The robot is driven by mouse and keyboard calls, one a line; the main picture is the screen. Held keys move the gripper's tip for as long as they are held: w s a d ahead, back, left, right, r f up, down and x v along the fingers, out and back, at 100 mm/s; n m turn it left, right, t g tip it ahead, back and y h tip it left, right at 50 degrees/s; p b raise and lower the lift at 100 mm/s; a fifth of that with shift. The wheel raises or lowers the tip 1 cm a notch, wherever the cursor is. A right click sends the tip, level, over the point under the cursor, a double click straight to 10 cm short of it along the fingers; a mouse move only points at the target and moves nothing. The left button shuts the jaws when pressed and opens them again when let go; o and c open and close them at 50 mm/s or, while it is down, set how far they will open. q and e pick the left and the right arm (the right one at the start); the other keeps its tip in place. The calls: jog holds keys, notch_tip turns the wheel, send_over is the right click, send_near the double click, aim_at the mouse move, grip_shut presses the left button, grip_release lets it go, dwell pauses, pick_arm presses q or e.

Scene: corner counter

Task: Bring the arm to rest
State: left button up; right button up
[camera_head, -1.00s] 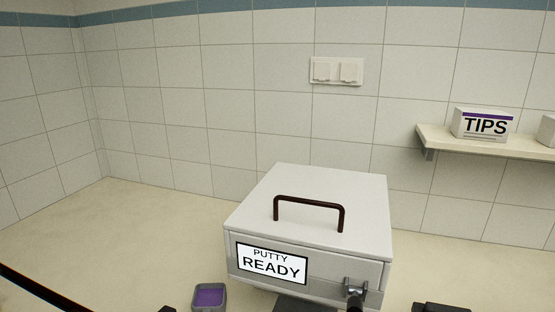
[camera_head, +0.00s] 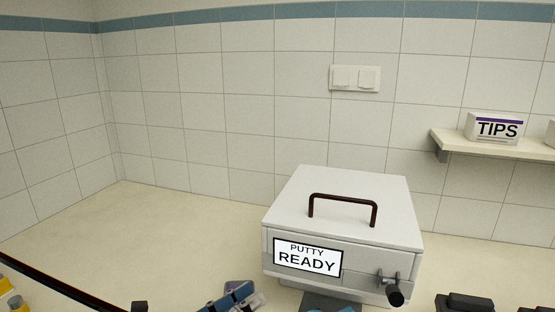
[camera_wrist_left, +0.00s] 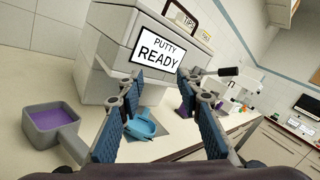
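My left gripper (camera_wrist_left: 160,95) is open and empty in the left wrist view. Its two blue-padded fingers stand apart, with the front of the white box beyond them. In the head view one blue-padded finger (camera_head: 236,298) shows at the bottom edge and partly covers the putty tray; the arm is mostly out of the picture. The white box (camera_head: 345,208) is labelled "PUTTY READY" and has a dark top handle (camera_head: 342,198). Its lid looks shut, and its front latch (camera_head: 392,286) is at the right. My right gripper is not identifiable in view.
A grey tray with purple putty (camera_wrist_left: 42,122) is left of the gripper in the wrist view. A blue scoop-like piece (camera_wrist_left: 143,127) lies on the counter between the fingers. A shelf (camera_head: 480,145) holds a "TIPS" box (camera_head: 493,128).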

pick_arm(q)
jog(key=w+a+r+n+t+y, duration=0.2)
jog(key=w+a+n+t+y, duration=0.2)
jog(key=a+n+t+y, duration=1.15)
jog(key=s+a+f+n+g+y, duration=0.2)
jog(key=s+a+f+n+g, duration=0.1)
jog(key=f+n+g, duration=0.55)
jog(key=s+a+f+n+g+y, duration=0.1)
jog(key=s+a+f+n+g, duration=0.15)
jog(key=f+n+g, duration=0.6)
jog(key=s+d+f+n+g+h, duration=0.1)
jog(key=s+d+f+n+g, duration=0.25)
jog(key=s+f, duration=0.55)
jog(key=s+d+f+n+g+h, duration=0.2)
jog(key=s+d+f+n+g, duration=0.15)
jog(key=s+f, duration=0.55)
notch_tip(320, 180, down, 24)
jog(key=s, duration=0.3)
jog(key=s+a+f+g, duration=0.2)
jog(key=s+a+f, duration=0.1)
jog(key=s+f, duration=1.4)
jog(key=shift+m, duration=0.35)
pick_arm(e)
jog(key=shift+s+a, duration=0.35)
jog(key=shift+a, duration=0.3)
